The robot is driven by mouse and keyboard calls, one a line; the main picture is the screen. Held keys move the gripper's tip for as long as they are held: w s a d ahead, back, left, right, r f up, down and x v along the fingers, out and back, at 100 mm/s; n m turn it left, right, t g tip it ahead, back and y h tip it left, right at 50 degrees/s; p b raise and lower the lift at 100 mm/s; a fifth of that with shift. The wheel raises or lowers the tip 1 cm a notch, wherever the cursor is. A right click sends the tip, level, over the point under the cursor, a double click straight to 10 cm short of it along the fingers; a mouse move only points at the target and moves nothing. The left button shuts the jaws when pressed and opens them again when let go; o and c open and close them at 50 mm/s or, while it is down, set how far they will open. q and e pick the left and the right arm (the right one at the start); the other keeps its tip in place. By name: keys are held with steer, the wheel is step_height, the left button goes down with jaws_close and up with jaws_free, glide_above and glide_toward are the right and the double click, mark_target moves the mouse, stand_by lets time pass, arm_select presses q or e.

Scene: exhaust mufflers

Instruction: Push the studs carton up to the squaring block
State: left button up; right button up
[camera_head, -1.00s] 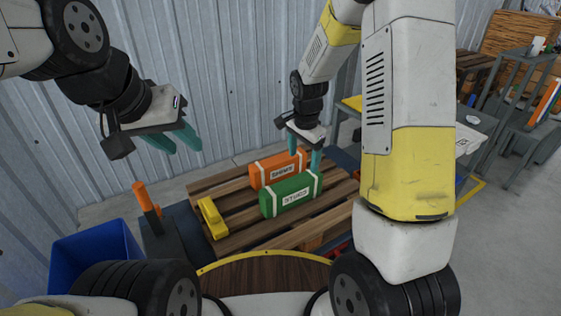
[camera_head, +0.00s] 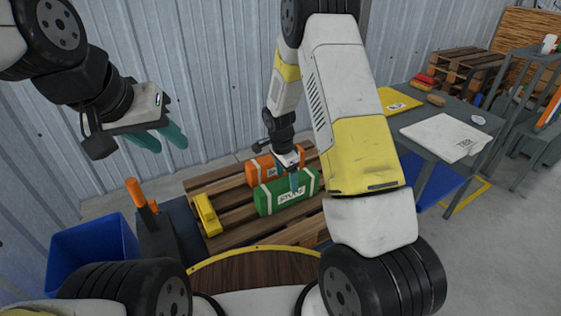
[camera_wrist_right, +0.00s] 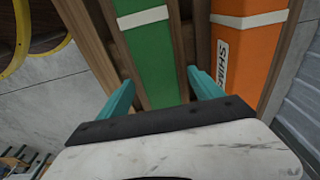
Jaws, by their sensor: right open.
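The green studs carton (camera_head: 289,197) with white bands lies on the wooden pallet. A yellow block (camera_head: 206,215), apparently the squaring block, stands at the pallet's left end, with a gap of bare slats between it and the carton. My right gripper (camera_head: 287,180) is open at the carton's right half. In the right wrist view its fingers (camera_wrist_right: 162,92) lie on either side of the green carton (camera_wrist_right: 150,58), one of them between it and the orange carton; whether they touch is unclear. My left gripper (camera_head: 160,138) is open and empty, high at the left.
The orange carton (camera_head: 262,168) marked SHIMS lies just behind the green one on the pallet (camera_head: 236,227). A blue bin (camera_head: 95,255) and an orange-handled post (camera_head: 138,193) stand left. A grey table (camera_head: 430,115) stands right; a corrugated wall is behind.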

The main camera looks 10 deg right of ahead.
mark_target(288, 191)
steer(key=f, duration=0.7)
steer(key=shift+w+d+f, duration=0.15)
steer(key=shift+d, duration=0.25)
steer(key=shift+c, duration=0.3)
jaws_close()
